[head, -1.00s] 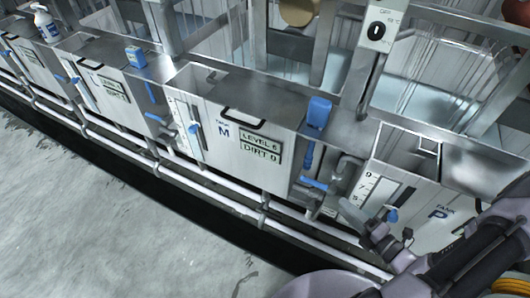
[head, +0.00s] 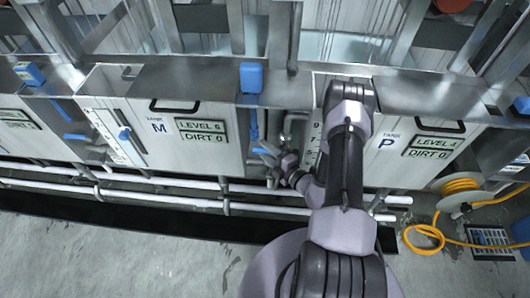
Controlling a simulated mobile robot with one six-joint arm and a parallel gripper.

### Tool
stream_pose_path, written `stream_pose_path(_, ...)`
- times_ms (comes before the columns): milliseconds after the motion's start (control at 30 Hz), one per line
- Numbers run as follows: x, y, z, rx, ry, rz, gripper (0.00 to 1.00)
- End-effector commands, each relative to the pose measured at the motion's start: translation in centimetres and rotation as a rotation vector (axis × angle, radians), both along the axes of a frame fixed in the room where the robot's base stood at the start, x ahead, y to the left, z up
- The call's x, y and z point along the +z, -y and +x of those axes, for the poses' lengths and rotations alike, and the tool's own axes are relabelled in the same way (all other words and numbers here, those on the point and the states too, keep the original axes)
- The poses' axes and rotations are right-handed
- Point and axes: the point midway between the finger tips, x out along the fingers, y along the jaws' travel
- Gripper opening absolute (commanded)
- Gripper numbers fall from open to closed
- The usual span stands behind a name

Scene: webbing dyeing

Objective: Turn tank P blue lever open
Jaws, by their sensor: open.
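Tank P (head: 388,170) is a steel box right of centre, with a blue "P" and a sign (head: 432,146) reading LEVEL 4, DIRT 0. A blue lever (head: 261,150) sits low in the gap between tanks M and P, below an upright blue handle. My gripper (head: 270,162) is at this lever, small and partly hidden by my own wrist. It is open. I cannot tell whether its fingers touch the lever or are around it. My arm covers the left part of tank P's front and most of its gauge.
Tank M (head: 200,160) stands left, with LEVEL 6, DIRT 0. A blue-capped fitting (head: 251,78) rises above the lever. White pipes (head: 150,196) run low along the tanks. A yellow hose (head: 424,236) lies on the floor at right. The grey floor at lower left is clear.

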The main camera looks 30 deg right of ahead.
Motion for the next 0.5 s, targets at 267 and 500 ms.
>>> stream_pose_path(267,-0.01,-0.13,0.47,0.000,0.000,0.000,0.41)
stream_pose_path(500,-0.02,-0.11,0.44,0.000,0.000,0.000,0.04)
